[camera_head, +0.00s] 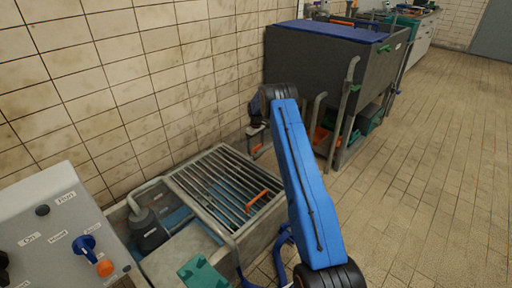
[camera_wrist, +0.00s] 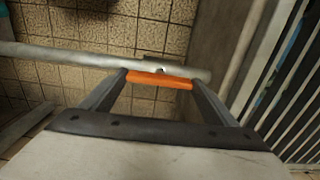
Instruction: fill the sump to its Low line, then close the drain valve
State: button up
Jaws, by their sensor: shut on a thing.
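The sump (camera_head: 262,222) is a concrete pit under a metal grating at the lower middle of the head view. Dim blue shows between the bars; I cannot make out a water level or a Low line. My gripper (camera_head: 257,147) is beyond the grating's far end, near the tiled wall. In the wrist view my gripper (camera_wrist: 160,80) is shut on an orange handle (camera_wrist: 160,78), which lies crosswise between the fingertips. A pale pipe (camera_wrist: 60,53) runs just behind the handle. I cannot tell for sure whether this is the drain valve's handle.
An orange bar (camera_head: 257,201) lies on the grating. A grey control box (camera_head: 55,225) with a blue knob (camera_head: 84,243) stands at lower left, beside a dark pump (camera_head: 150,235). A large dark tank (camera_head: 320,65) with pipes stands behind. The tiled floor at right is clear.

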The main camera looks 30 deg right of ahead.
dwell(0.5)
jog(key=o, duration=1)
jog(key=shift+o, duration=0.2)
notch_tip(320, 180, up, 18)
jog(key=shift+f, duration=0.25)
